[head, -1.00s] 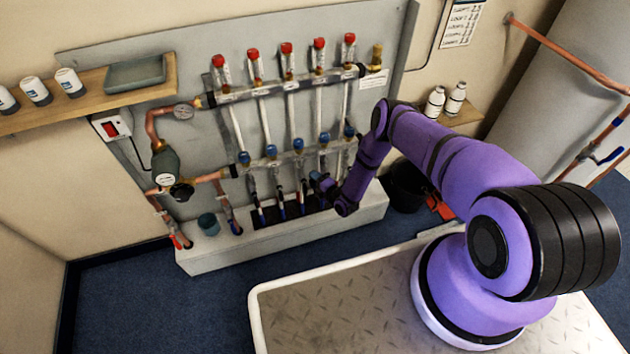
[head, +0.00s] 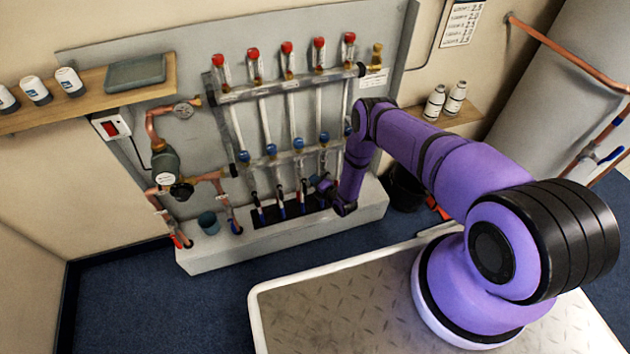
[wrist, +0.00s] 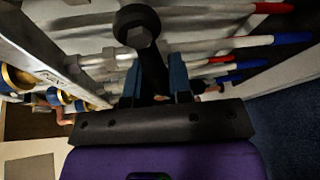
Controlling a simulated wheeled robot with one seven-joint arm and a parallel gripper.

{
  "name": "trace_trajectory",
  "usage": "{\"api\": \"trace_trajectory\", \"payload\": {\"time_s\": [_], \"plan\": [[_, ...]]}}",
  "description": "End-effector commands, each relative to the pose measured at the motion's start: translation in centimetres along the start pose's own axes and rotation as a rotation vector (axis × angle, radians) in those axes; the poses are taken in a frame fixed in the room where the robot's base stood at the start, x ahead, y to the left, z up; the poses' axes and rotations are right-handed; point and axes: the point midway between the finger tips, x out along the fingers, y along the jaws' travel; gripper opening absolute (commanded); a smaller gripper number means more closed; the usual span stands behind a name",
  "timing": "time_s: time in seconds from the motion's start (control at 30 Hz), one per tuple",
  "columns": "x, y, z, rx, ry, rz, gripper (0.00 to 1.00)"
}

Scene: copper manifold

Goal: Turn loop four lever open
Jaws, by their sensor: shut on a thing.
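The copper manifold (head: 290,85) is on a grey wall board, with red caps along the top bar and blue caps along the lower bar. Several pipes with dark valve levers hang below it. My gripper (head: 318,181) is at the fourth pipe from the left, low down. In the wrist view my gripper (wrist: 155,92) has its blue fingers on both sides of a black lever (wrist: 138,32) with a hexagonal nut at its head. It is shut on this lever, which I take for loop four's. In the head view my gripper hides that lever.
A pale plinth (head: 205,255) with a dark slot runs under the pipes. A pump (head: 166,165) is at the left of the manifold. A dark bucket (head: 405,187) stands at the right. Neighbouring pipes with red and blue ends (wrist: 262,8) run close beside my gripper.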

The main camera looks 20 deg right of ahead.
Motion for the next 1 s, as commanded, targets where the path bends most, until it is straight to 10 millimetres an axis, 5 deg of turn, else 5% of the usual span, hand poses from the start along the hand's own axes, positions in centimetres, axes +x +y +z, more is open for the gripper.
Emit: {"api": "trace_trajectory", "payload": {"time_s": [1.0], "plan": [[-0.3,-4.5,2.2,-0.88,-0.134,-0.361,0.0]]}}
